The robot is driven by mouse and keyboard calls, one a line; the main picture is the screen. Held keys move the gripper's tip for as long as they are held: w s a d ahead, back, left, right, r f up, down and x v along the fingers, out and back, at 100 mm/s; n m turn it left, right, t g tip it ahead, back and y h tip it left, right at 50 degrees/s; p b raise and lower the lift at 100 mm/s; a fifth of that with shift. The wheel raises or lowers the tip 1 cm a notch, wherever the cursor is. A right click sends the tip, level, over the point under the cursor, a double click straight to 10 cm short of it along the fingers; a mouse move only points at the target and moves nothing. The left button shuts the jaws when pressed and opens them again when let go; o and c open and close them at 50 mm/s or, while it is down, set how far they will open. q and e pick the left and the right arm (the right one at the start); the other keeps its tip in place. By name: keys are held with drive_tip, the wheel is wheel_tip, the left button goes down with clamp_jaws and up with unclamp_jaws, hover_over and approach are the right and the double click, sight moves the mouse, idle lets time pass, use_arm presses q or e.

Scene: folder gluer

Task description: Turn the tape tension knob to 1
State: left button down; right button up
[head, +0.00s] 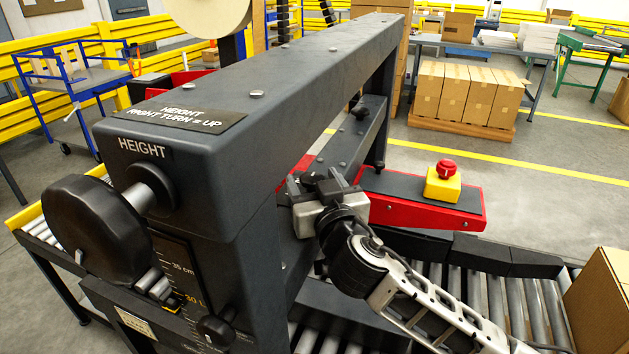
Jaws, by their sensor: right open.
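No knob in view carries a readable tape tension label or number, so I cannot tell which one it is. Another black knob (215,328) is on the front of the near post, beside a centimetre scale. My right gripper (320,183) is open, beyond the near post and below the top beam, with its fingers pointing away from me. I see nothing held between them; the surface in front of them is partly hidden. My left gripper is not in view.
The dark top beam (270,80) crosses the view, with a large black height handwheel (97,230) at its near end. A red emergency button (446,168) stands on a yellow box at right. A roller conveyor (500,300) carries a carton (602,305) at the right edge.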

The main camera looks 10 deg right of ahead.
drive_tip(key=c, duration=0.9)
drive_tip(key=shift+c, duration=0.2)
drive_tip(key=shift+y, duration=0.3)
